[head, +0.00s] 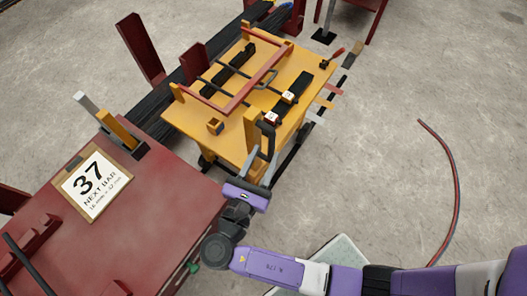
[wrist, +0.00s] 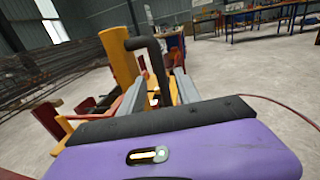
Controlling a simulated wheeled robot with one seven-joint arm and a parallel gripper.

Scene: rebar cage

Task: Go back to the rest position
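My gripper (head: 262,162) is at the near end of the yellow work table (head: 205,128), beside a yellow post (head: 252,128). Its two grey fingers stand apart, and they also show in the wrist view (wrist: 158,82). A black bent bar (head: 266,131) stands just beyond the fingertips. In the wrist view the bar (wrist: 157,60) appears in the gap between the fingers, with gaps beside it, so the gripper looks open. Whether a finger touches the bar I cannot tell.
A dark red table (head: 150,215) with a sign reading 37 (head: 92,185) stands at left. A red frame (head: 235,97) with black bars lies on the yellow table. A red hose (head: 452,180) lies on the floor at right, where there is free room.

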